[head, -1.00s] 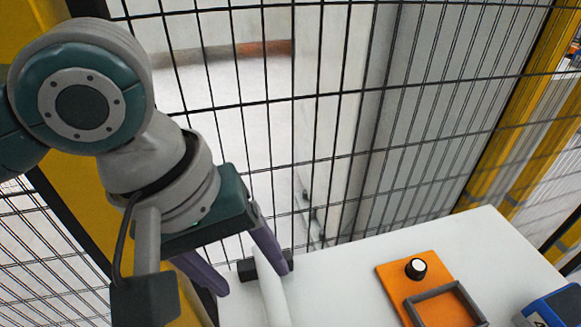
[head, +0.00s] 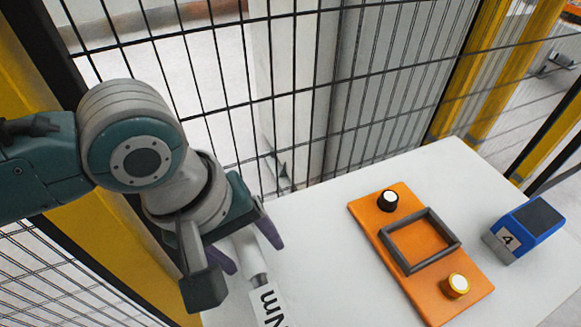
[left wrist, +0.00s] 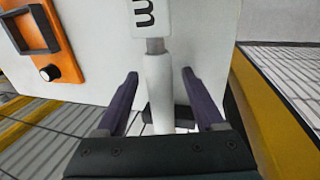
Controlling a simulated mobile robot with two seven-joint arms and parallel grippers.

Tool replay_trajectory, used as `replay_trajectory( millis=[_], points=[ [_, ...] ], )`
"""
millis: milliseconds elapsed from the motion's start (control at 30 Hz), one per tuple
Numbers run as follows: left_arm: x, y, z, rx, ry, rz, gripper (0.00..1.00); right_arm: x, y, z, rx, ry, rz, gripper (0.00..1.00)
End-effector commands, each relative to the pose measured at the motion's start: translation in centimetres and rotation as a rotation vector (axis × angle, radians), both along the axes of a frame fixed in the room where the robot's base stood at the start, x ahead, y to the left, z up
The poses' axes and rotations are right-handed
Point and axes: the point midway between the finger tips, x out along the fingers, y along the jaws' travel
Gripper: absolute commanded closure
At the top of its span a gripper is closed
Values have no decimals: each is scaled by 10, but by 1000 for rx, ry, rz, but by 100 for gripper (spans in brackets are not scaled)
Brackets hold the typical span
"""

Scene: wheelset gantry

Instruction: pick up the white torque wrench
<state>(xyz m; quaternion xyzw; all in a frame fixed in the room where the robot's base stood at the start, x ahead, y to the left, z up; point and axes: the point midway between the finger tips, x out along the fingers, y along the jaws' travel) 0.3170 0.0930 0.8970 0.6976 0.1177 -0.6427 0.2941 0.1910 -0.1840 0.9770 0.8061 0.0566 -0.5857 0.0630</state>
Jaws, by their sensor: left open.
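The white torque wrench (head: 251,258) lies on the white table, its handle towards the fence and a label with black letters nearer the bottom edge of the head view. In the left wrist view its white handle (left wrist: 159,88) runs between the fingers, with a grey neck and the label above. My left gripper (head: 252,252) is open, with its two purple fingers on either side of the handle. In the left wrist view the gripper (left wrist: 160,85) shows gaps on both sides of the handle. The wrench's far end is hidden. My right gripper is not in view.
An orange plate (head: 365,210) with a grey square frame (head: 455,243), a black knob (head: 387,200) and a yellow knob (head: 456,285) lies to the right. A blue box (head: 528,228) marked 4 stands beyond it. Wire fence (head: 290,100) and yellow posts border the table (head: 320,225).

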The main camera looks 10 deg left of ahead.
Motion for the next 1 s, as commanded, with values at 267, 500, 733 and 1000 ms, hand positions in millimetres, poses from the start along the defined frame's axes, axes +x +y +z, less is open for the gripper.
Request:
replay_trajectory(
  millis=[267, 500, 733, 1000],
  points=[
    [0, 0, 1, 0, 0, 0, 50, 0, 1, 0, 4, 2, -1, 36],
    [0, 0, 1, 1, 1, 0, 77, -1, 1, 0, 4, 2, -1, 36],
    [0, 0, 1, 1, 1, 0, 100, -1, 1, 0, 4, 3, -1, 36],
    [0, 0, 1, -1, 0, 0, 100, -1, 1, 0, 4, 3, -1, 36]
  ],
)
